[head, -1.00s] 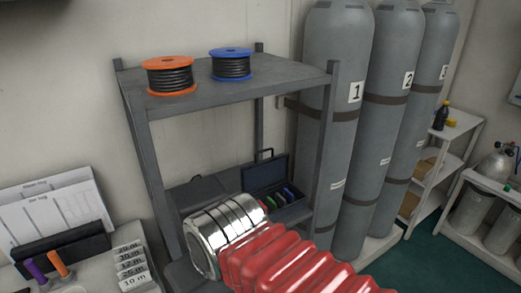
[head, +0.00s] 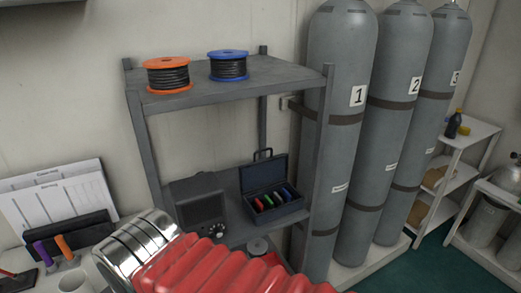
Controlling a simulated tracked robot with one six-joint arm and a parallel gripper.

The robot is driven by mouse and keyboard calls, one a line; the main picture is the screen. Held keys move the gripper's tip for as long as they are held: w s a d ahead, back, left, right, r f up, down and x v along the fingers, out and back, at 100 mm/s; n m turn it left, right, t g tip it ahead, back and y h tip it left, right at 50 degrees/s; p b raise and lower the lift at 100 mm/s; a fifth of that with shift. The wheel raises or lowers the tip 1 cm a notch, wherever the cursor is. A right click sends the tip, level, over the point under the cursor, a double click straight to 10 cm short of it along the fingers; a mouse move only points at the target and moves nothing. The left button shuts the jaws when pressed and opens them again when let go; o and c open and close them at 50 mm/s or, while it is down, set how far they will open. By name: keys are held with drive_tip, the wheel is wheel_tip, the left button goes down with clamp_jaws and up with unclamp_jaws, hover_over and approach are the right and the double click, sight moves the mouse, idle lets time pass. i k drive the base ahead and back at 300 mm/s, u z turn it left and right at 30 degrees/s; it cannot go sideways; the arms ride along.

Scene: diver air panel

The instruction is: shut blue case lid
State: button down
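The blue case (head: 278,212) stands on the lower shelf of the grey rack, at its right side. Its dark blue lid (head: 265,174) is open and stands up at the back, with a black handle on its top edge. Several coloured items, red, green and blue among them, stand in the case. My arm, a silver cuff and a red bellows, crosses the bottom of the view, left of and in front of the case. My gripper is not in view.
A dark box with knobs (head: 202,211) stands left of the case. The rack's upper shelf (head: 228,84) holds an orange spool (head: 168,75) and a blue spool (head: 228,66). Grey cylinders (head: 335,150) stand right of the rack. Papers and pens are at the left.

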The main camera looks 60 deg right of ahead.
sight(255, 175)
drive_tip(key=u, duration=0.3)
drive_tip(key=k, duration=1.75)
drive_tip(key=z, duration=0.9)
drive_tip(key=i, duration=1)
drive_tip(key=z, duration=0.05)
